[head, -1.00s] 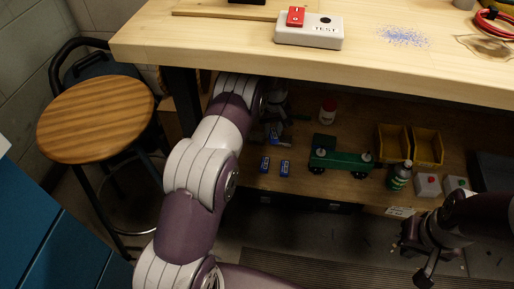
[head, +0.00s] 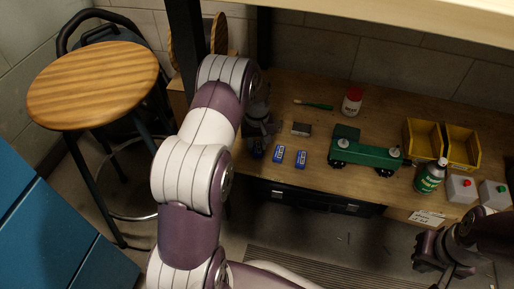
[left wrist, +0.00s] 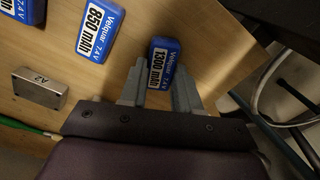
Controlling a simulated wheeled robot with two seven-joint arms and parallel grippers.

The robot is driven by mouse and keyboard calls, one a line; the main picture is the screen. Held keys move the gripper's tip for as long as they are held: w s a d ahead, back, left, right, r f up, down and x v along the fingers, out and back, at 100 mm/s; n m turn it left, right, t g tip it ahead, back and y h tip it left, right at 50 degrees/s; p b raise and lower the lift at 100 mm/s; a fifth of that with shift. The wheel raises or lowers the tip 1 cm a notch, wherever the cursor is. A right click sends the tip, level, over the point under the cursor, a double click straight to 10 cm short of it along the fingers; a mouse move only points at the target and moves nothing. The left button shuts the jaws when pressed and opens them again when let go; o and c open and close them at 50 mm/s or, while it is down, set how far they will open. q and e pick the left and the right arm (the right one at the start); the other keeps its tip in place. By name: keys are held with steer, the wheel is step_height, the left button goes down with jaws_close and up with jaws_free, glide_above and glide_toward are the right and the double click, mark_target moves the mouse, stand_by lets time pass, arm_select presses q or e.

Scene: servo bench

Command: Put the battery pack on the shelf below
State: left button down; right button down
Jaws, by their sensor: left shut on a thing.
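A blue battery pack marked 1300 mAh (left wrist: 161,66) stands between the fingers of my left gripper (left wrist: 159,88), which is shut on it. In the left wrist view it is at or just above the wooden shelf; I cannot tell whether it touches. In the head view my left gripper (head: 258,145) is low over the left end of the lower shelf (head: 340,188), and the held pack is hidden there. Two other blue packs (head: 279,153) (head: 301,159) lie to its right; one is marked 850 mAh (left wrist: 98,28). My right gripper (head: 430,255) is in front of the shelf, its jaws unclear.
The bench top (head: 440,18) overhangs. A stool (head: 95,85) stands left.

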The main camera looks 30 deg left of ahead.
mark_target(257, 146)
arm_select(q)
steer(key=shift+r, duration=0.15)
steer(key=c, duration=0.8)
jaws_free()
step_height(257, 146, up, 8)
steer(key=p, duration=0.5)
steer(key=shift+f, duration=0.25)
